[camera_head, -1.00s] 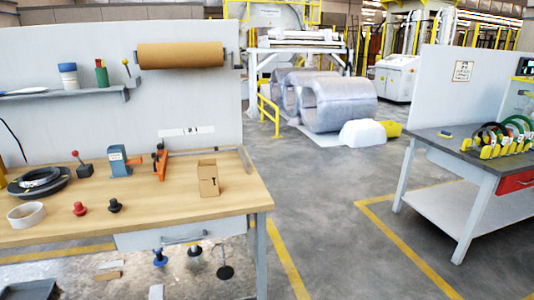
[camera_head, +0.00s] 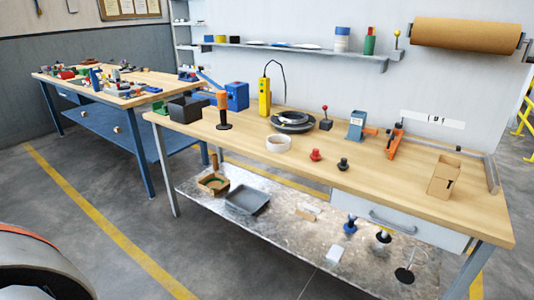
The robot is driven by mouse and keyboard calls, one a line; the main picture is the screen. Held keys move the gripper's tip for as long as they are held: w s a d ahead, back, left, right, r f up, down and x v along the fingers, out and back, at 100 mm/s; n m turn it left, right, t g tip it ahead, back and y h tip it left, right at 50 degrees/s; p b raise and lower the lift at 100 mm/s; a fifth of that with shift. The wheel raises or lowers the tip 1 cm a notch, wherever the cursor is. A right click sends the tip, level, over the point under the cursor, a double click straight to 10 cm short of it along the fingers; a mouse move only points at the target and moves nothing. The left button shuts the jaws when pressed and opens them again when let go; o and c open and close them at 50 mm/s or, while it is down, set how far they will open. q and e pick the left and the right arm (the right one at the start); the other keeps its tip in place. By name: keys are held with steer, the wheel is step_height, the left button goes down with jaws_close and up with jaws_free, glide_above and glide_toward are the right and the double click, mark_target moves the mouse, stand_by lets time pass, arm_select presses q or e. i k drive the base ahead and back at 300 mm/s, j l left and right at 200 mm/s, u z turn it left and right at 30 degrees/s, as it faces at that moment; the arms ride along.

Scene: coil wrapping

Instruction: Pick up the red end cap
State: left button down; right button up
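The red end cap (camera_head: 316,155) looks like a small red knob-shaped piece. It stands on the wooden workbench top (camera_head: 395,190), near the front edge and about the middle of the bench. A similar black piece (camera_head: 343,164) stands just to its right, apart from it. A white ring-shaped roll (camera_head: 278,143) lies to its left. Neither of my grippers shows in the head view, so nothing is seen touching the cap.
Behind the cap are a dark round reel (camera_head: 293,121), a red-tipped lever (camera_head: 326,119) and a blue tool (camera_head: 356,126). A cardboard box (camera_head: 445,177) stands at right. A large rounded object (camera_head: 40,265) fills the lower left corner. Floor in front of the bench is open.

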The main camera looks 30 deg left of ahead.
mark_target(315, 156)
steer(key=u, duration=0.6)
steer(key=i+j+z, duration=0.1)
steer(key=z, duration=0.3)
steer(key=i+j+z, duration=0.1)
steer(key=z, duration=0.35)
steer(key=j+z, duration=0.2)
steer(key=z, duration=0.2)
steer(key=i+j+z, duration=0.2)
steer(key=j, duration=0.25)
steer(key=j+z, duration=0.25)
steer(key=j, duration=0.2)
